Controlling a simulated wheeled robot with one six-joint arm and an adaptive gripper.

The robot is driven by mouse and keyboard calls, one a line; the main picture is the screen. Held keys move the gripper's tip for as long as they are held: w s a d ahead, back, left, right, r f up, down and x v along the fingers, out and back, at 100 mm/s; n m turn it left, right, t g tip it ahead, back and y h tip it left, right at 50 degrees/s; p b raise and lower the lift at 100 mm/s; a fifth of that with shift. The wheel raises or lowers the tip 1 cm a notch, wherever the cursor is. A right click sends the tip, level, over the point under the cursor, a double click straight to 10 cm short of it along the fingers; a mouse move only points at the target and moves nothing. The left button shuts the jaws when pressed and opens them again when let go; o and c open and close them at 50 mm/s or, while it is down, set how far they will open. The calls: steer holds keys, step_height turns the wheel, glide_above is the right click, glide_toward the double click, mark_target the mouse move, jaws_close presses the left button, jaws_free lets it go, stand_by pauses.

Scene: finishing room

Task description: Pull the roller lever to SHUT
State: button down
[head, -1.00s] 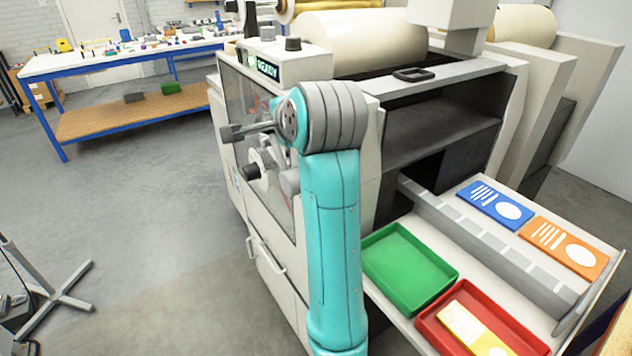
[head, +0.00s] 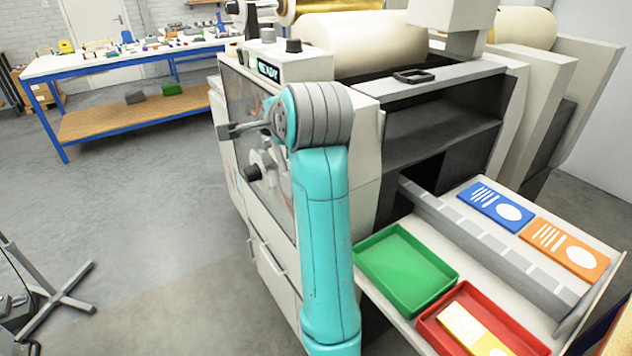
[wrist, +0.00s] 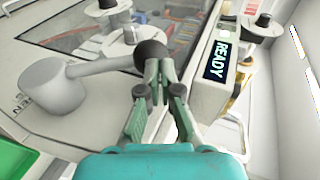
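The roller lever (wrist: 95,68) shows in the wrist view as a pale arm running right from a round hub (wrist: 48,88) to a black ball knob (wrist: 150,54). Part of a printed label ending in "EN" is beside the hub. My gripper (wrist: 158,66) has its fingers drawn together, with the tips overlapping the knob's lower right side. The knob looks wider than the finger gap and lies beyond the tips; I cannot tell whether they touch. In the head view my arm hides much of the machine's front panel and the lever cannot be made out clearly.
A lit READY display (wrist: 219,60) stands close right of my gripper. Spools with black caps (wrist: 108,5) sit beyond the lever. In the head view, a green tray (head: 405,268) and a red tray (head: 440,335) lie at right.

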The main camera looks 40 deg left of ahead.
steer(key=v, duration=1.2)
stand_by(0.3)
